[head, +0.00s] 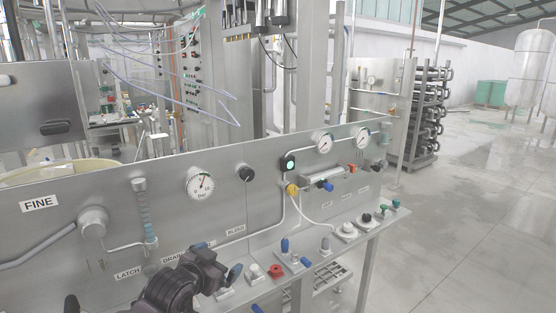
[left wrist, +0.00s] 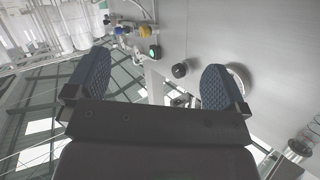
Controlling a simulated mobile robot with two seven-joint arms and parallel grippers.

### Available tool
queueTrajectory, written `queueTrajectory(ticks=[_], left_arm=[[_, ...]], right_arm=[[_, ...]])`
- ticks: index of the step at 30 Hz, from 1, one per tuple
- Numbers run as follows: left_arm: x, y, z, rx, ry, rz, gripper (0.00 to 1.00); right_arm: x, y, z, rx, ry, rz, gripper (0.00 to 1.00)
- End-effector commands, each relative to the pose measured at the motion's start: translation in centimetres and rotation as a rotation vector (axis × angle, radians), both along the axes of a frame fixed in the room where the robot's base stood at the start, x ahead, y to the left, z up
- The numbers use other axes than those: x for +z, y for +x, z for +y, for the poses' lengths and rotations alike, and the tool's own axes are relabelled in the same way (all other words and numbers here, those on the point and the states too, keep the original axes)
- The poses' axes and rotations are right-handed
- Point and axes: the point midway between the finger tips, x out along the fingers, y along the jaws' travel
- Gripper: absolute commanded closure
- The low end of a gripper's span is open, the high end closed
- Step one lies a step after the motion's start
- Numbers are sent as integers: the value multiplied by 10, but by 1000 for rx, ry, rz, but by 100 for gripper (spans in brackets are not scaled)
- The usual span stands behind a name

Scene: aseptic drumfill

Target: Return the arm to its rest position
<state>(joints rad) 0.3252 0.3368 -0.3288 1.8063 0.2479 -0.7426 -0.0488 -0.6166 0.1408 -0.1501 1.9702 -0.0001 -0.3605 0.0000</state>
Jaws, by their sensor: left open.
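My left gripper (left wrist: 155,85) is open and empty in the left wrist view, its two blue ribbed pads standing wide apart. Behind the gap are the steel panel, a black knob (left wrist: 180,70) and a green-lit button (left wrist: 155,52). In the head view my dark left arm (head: 185,283) comes up from the bottom edge, in front of the panel's lower ledge. It hides part of the ledge near the LATCH and DRAIN labels. My right gripper is not in view.
The steel panel (head: 120,215) carries a pressure gauge (head: 201,183), a black knob (head: 245,173), a yellow fitting (head: 292,189) and a white hose. A red knob (head: 276,271) and blue-handled valves stand on the ledge. Open floor (head: 460,220) lies to the right.

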Motion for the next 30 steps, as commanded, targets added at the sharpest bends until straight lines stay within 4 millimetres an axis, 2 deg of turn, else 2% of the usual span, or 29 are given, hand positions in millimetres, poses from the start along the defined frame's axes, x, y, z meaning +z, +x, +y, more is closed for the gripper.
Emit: queueTrajectory(ticks=[1, 6, 14, 24, 27, 30], left_arm=[[-13, -12, 7, 21, -30, -21, 0], [-45, -50, 32, 94, -97, -89, 0], [-105, -123, 74, 216, -131, -95, 0], [-201, -246, 122, 387, -113, 106, 0], [-224, -278, 128, 421, -110, 169, 0], [-238, -301, 131, 440, -107, 213, 0]], right_arm=[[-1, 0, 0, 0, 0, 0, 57], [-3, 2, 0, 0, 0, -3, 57], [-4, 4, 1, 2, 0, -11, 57], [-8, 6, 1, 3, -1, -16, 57], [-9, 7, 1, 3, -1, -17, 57], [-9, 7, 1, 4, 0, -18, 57]])
